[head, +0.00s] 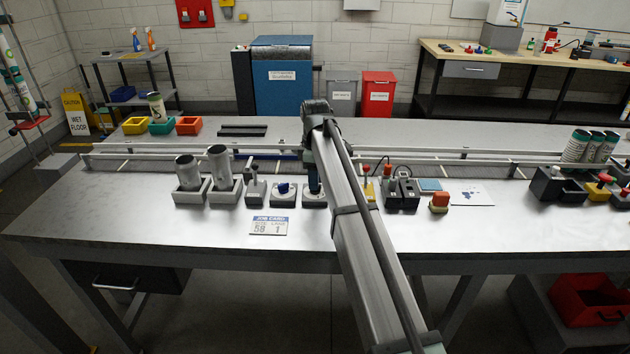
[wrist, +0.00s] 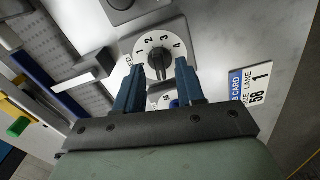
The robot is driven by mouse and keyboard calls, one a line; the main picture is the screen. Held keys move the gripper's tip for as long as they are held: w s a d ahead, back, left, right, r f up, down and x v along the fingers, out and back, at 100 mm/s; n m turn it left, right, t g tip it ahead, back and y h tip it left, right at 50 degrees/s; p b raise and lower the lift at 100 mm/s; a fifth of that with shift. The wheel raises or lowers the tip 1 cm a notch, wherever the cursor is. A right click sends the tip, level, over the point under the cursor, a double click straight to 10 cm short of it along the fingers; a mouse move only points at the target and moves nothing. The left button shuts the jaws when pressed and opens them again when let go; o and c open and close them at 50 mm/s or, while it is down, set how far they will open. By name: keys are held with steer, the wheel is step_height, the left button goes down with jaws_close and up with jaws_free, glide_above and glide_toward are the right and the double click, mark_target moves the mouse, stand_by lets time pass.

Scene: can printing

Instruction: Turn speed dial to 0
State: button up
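A white round dial (wrist: 148,48) with the printed numbers 1 to 4 sits on a grey square base in the wrist view. Its dark bar-shaped knob (wrist: 159,66) stands at the centre; which number it points at is hard to tell. In the head view its grey base (head: 312,203) is partly covered by my arm. My gripper (wrist: 160,68) is over the dial, with one blue finger on each side of the knob and visible gaps to it. In the head view my gripper (head: 314,180) points down at the dial. The knob's lower end and contact depth are partly hidden.
A blue-knobbed dial (head: 283,189) stands just left. Can holders (head: 192,193) with two cans are farther left. A job card (head: 269,226) reading 58 and 1 lies in front. A red button (head: 440,200) stands right.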

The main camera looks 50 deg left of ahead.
step_height(320, 180, up, 13)
steer(key=shift+f, duration=0.2)
steer(key=shift+w, duration=0.1)
stand_by(0.6)
